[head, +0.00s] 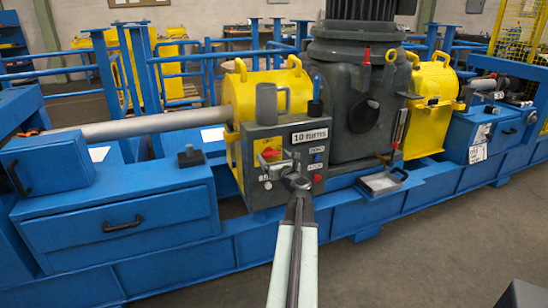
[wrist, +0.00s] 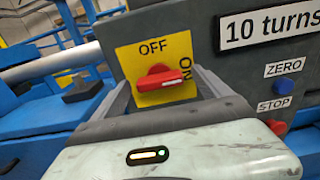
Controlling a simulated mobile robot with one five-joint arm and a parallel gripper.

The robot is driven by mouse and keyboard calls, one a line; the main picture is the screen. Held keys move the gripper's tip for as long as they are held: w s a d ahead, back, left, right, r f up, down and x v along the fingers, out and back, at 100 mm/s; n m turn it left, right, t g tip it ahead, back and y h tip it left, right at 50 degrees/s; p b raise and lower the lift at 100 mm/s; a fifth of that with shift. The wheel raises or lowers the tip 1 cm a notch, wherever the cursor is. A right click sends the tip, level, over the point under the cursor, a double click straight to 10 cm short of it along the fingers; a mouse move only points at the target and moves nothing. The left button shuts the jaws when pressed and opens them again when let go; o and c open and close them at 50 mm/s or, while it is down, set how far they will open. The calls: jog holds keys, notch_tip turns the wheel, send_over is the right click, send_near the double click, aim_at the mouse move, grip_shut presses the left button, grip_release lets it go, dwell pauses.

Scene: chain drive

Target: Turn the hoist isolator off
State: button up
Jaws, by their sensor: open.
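The hoist isolator is a red rotary handle (wrist: 155,79) on a yellow plate (wrist: 177,50) marked OFF at the top and ON at the right. The handle lies nearly level, its long end toward ON. It also shows small in the head view (head: 270,154), on the grey control box (head: 250,190). My gripper (wrist: 165,95) is open, with one dark finger on each side of the handle in the wrist view. I cannot tell whether either finger touches it. In the head view my gripper (head: 285,176) is in front of the box, partly hiding its lower face.
The box carries a "10 turns" display (wrist: 268,24), a blue ZERO button (wrist: 284,86) and a red STOP button (wrist: 277,127) right of the isolator. A grey mug (head: 267,104) stands on top. A blue drawer cabinet (head: 115,228) is at left, a metal tray (head: 382,183) at right.

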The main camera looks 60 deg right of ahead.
jog(key=c, duration=1.3)
jog(key=shift+d+r, duration=0.1)
jog(key=shift+d, duration=0.2)
jog(key=shift+c, duration=0.3)
jog(key=shift+a, duration=0.2)
jog(key=shift+n, duration=0.4)
jog(key=n, duration=0.4)
jog(key=shift+a, duration=0.15)
jog(key=n, duration=0.3)
jog(key=shift+f+n, duration=0.2)
jog(key=shift+n, duration=0.2)
jog(key=n, duration=0.4)
jog(key=shift+a, duration=0.1)
jog(key=shift+w+f+n+b, duration=0.15)
jog(key=shift+n+b, duration=0.15)
jog(key=shift+n, duration=2.3)
